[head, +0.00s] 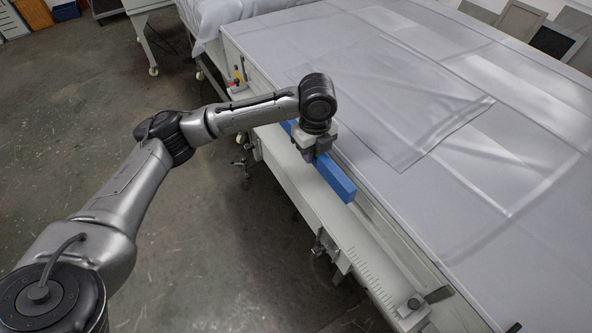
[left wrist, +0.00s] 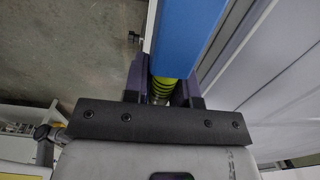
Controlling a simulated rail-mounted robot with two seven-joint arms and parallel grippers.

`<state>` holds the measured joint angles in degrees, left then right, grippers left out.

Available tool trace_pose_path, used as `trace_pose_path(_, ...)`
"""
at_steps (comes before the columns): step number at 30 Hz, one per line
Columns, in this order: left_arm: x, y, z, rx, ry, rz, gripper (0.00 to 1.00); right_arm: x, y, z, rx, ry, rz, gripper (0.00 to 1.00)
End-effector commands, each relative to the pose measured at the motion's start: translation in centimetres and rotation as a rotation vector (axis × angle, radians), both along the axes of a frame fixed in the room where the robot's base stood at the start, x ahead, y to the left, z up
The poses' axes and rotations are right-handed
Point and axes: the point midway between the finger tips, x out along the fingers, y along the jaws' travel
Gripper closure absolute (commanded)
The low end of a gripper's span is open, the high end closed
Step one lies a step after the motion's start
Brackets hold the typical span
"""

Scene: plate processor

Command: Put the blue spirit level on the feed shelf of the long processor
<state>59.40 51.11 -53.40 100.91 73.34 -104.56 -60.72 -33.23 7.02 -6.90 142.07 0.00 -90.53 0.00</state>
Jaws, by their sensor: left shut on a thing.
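The blue spirit level (head: 336,180) is a long blue bar at the front side of the long processor (head: 370,110), over its narrow pale feed shelf (head: 325,225). It lies roughly along the shelf; whether it touches the shelf or is held just above it I cannot tell. My left gripper (head: 311,155) is shut on the level near its middle, coming from above. In the left wrist view the level (left wrist: 190,35) runs away from between the dark fingers (left wrist: 162,88), with a yellow-green part between them. My right gripper is not in view.
The processor's wide top is covered with a translucent sheet (head: 400,100). A yellow and red switch (head: 237,80) sits at the shelf's far end. Knobs and a ruler scale (head: 372,278) are at the near end. Open concrete floor (head: 215,240) lies to the left.

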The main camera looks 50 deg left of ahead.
Motion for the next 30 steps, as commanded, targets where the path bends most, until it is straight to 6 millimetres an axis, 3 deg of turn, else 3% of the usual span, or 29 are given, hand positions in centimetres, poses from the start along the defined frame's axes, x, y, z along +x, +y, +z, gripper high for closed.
trace_pose_path(6, -0.1, 0.1, -5.3, 0.001, 0.004, -0.002, 1.0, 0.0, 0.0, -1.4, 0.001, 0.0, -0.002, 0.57)
trace_pose_path(12, -0.1, 0.0, -9.4, 0.0, 0.001, 0.0, 1.0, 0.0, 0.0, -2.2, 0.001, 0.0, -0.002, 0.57)
trace_pose_path(18, 0.0, 0.1, -11.6, 0.001, 0.001, 0.0, 1.0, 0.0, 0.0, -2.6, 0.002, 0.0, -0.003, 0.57)
trace_pose_path(26, 0.0, 0.0, -12.5, 0.0, 0.0, -0.001, 1.0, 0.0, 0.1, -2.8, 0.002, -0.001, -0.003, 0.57)
trace_pose_path(30, -0.1, 0.1, -14.3, 0.001, 0.002, -0.001, 1.0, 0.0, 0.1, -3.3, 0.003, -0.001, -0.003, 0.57)
